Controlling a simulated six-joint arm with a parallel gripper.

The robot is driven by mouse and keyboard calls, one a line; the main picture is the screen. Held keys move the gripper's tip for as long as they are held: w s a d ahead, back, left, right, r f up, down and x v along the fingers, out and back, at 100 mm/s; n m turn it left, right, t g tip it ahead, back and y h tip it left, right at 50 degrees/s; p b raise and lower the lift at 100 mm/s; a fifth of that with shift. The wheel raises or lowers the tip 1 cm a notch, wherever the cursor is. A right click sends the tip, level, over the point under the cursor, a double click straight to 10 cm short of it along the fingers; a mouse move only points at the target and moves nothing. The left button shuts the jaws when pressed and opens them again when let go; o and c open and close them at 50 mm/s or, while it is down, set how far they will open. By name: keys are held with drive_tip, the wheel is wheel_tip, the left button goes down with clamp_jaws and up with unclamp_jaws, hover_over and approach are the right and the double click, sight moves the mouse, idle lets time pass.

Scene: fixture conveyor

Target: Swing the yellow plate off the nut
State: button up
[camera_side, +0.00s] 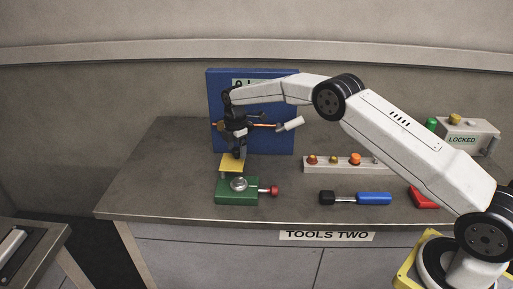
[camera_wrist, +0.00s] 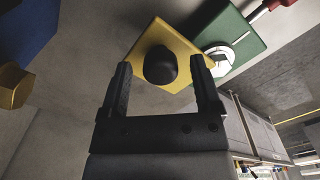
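The yellow plate (camera_side: 229,160) lies at the back edge of the green block (camera_side: 225,198), beside the nut. The silver nut (camera_side: 239,184) on the block is uncovered in both views; the wrist view shows it (camera_wrist: 218,58) right of the plate. In the wrist view the yellow plate (camera_wrist: 187,80) carries a round black knob (camera_wrist: 160,66). My gripper (camera_wrist: 161,66) is open, with its two fingers on either side of the knob and a visible gap at each side. In the side view my gripper (camera_side: 239,156) points down over the plate and hides part of it.
A blue panel (camera_side: 275,142) with a copper rod and white handle stands behind my gripper. A red-knobbed rod (camera_side: 270,191) sticks out right of the block. A blue-handled tool (camera_side: 373,198) and a rack (camera_side: 333,164) lie further right. The bench's left part is clear.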

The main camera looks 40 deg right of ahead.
sight(237, 149)
drive_tip(key=shift+r, duration=0.1)
drive_tip(key=shift+r, duration=3.8)
drive_tip(key=shift+s, duration=0.1)
drive_tip(key=s+m+t, duration=0.1)
drive_tip(key=s+m, duration=0.7)
drive_tip(key=s, duration=0.9)
drive_tip(key=s+f+m+t, duration=0.1)
drive_tip(key=s+m, duration=0.8)
drive_tip(key=s, duration=0.8)
drive_tip(key=shift+s+a+m+t, duration=0.3)
drive_tip(key=shift+s+a, duration=0.05)
drive_tip(key=shift+s, duration=0.05)
